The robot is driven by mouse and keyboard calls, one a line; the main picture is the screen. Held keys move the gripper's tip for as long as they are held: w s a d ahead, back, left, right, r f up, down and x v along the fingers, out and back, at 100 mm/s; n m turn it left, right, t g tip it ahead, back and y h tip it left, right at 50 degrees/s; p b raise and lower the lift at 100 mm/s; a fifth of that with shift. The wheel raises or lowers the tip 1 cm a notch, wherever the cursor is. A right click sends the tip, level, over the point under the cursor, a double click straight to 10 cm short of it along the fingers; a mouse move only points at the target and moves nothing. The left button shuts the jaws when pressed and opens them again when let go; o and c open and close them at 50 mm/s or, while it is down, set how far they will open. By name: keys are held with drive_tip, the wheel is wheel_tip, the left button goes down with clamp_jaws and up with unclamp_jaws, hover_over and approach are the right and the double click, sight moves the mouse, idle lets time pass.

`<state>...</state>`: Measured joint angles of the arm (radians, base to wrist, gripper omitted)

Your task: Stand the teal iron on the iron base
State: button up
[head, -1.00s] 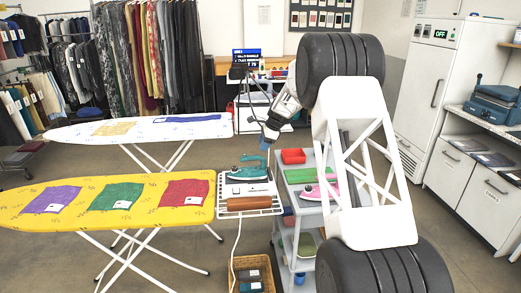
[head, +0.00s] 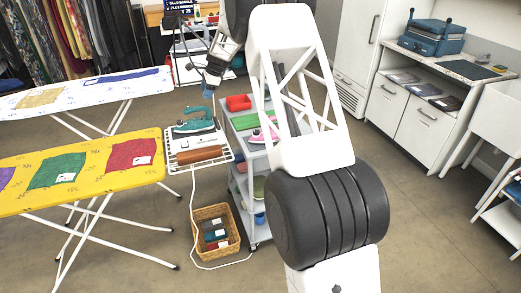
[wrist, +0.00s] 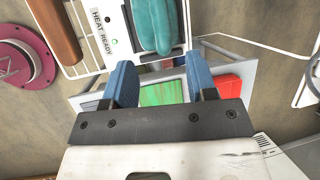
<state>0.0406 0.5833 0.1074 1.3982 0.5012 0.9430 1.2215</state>
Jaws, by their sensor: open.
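The teal iron (head: 193,122) lies over a white iron base (head: 187,143) on a white wire rack at the end of the yellow ironing board. In the wrist view the iron (wrist: 155,24) is at the top, beside the base's panel (wrist: 108,28) marked HEAT READY. Whether the iron is fully seated on the base I cannot tell. My gripper (head: 208,94) is above and slightly right of the iron in the head view. In the wrist view my gripper (wrist: 158,66) has its blue fingers apart, empty and short of the iron.
A brown roll (head: 200,155) lies on the rack in front of the iron. A grey cart (head: 236,150) on the right holds a red box (head: 238,102) and a pink iron (head: 262,135), partly hidden by my arm. A wicker basket (head: 230,240) stands on the floor.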

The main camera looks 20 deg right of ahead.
drive_tip(key=s+r+n+h, duration=0.1)
drive_tip(key=s+r+n, duration=0.35)
drive_tip(key=s, duration=0.75)
drive_tip(key=s+r+n, duration=0.1)
drive_tip(key=s+r, duration=0.7)
drive_tip(key=s, duration=0.3)
drive_tip(key=s+r+n+h, duration=0.1)
drive_tip(key=s+r+n, duration=0.35)
drive_tip(key=s, duration=0.75)
drive_tip(key=s+d+f+n+h, duration=0.1)
drive_tip(key=s+f+n, duration=0.1)
drive_tip(key=s, duration=1.7)
drive_tip(key=s+d+f+n+h, duration=0.1)
drive_tip(key=s+n, duration=0.4)
drive_tip(key=s, duration=1.5)
drive_tip(key=shift+d+f+h, duration=0.4)
drive_tip(key=shift+d+f, duration=0.05)
drive_tip(key=shift+d, duration=0.1)
